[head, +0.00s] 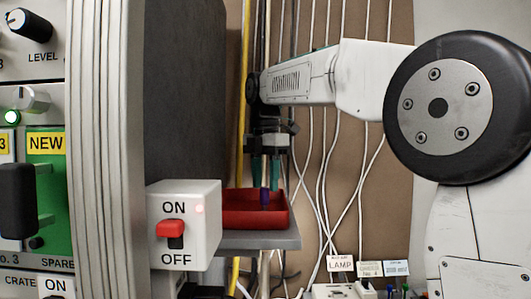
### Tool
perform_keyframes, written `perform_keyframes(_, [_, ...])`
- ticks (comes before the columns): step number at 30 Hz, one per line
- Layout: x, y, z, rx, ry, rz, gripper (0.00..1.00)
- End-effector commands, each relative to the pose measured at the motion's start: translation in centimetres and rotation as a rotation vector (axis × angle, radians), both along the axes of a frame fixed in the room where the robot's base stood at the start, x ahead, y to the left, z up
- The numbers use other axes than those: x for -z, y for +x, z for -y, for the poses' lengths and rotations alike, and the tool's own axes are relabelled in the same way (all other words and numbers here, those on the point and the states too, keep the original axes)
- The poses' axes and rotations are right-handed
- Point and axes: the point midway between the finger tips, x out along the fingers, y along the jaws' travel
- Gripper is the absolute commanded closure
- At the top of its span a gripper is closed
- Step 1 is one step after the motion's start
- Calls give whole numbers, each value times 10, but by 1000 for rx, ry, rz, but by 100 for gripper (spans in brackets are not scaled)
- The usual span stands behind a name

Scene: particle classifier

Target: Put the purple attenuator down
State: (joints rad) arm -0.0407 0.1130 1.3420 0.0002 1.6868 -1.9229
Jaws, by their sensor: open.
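The purple attenuator (265,198) is a small dark purple piece standing about upright in the red tray (225,214). My gripper (265,174) points down just above it. Its two green-tipped fingers are apart, one on each side of the line above the attenuator. The fingers appear empty. The attenuator's lower end is hidden behind the tray's front wall.
The tray sits on a grey shelf (268,241). A white switch box (190,240) with a red switch and the dark side of a rack (184,90) stand close on the left. White cables (312,150) hang behind. A labelled socket strip (335,291) is at lower right.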

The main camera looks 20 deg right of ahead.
Motion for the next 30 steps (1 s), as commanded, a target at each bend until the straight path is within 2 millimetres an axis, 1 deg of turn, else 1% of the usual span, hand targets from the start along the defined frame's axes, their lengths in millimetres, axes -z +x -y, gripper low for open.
perform_keyframes(1, [-12, 1, 0, 0, 1, 4, 59])
perform_keyframes(3, [-28, 1, 0, 0, 0, 3, 59])
perform_keyframes(9, [-71, 1, 0, 0, 0, 3, 59])
perform_keyframes(12, [-86, 1, 0, 0, 0, 2, 59])
perform_keyframes(15, [-95, 1, 0, 0, 0, 2, 59])
perform_keyframes(18, [-100, 0, 0, 0, 0, 0, 59])
perform_keyframes(22, [-102, 0, 0, 2, 0, 0, 59])
perform_keyframes(25, [-100, -6, 1, 37, 0, 2, 59])
perform_keyframes(26, [-99, -10, 1, 62, 1, 4, 59])
perform_keyframes(28, [-93, -23, 3, 145, 0, 9, 59])
perform_keyframes(30, [-83, -41, 5, 267, 2, 15, 59])
